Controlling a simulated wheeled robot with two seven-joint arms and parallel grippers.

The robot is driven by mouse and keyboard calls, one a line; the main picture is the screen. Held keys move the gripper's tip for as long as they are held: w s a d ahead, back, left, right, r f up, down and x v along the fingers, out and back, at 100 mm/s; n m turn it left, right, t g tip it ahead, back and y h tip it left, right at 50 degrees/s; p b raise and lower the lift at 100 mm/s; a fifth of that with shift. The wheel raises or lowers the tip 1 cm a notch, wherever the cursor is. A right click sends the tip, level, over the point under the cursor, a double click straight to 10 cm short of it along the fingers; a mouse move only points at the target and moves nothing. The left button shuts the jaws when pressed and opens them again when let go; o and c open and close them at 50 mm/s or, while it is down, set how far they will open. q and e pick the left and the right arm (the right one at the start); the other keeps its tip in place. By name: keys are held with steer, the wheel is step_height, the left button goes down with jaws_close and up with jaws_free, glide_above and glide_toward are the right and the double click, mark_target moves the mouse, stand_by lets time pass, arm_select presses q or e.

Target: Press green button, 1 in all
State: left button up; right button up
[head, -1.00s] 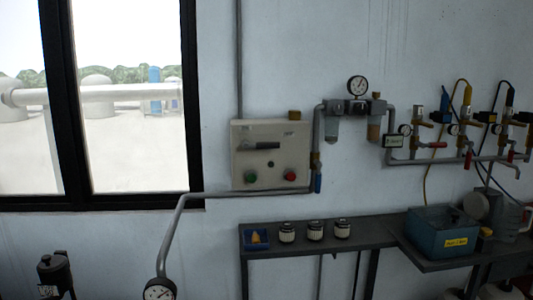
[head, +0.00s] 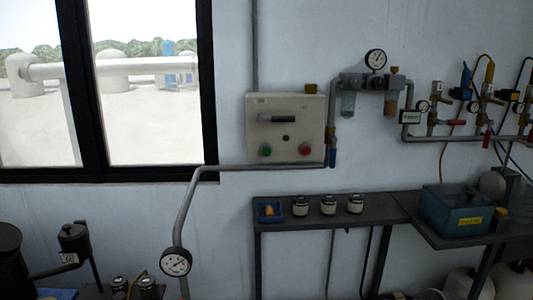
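The green button (head: 265,150) is at the lower left of a beige control panel (head: 260,126) on the wall. A red button (head: 305,149) is at the panel's lower right, and a dark handle (head: 277,119) lies across above them. Neither of my grippers shows in the head view, and nothing touches the panel.
A grey pipe (head: 240,168) runs just below the panel and bends down to a gauge (head: 176,262). A shelf (head: 328,222) below holds a blue tray (head: 282,210) and three jars. A teal box (head: 449,212) stands right. A window (head: 150,95) is left.

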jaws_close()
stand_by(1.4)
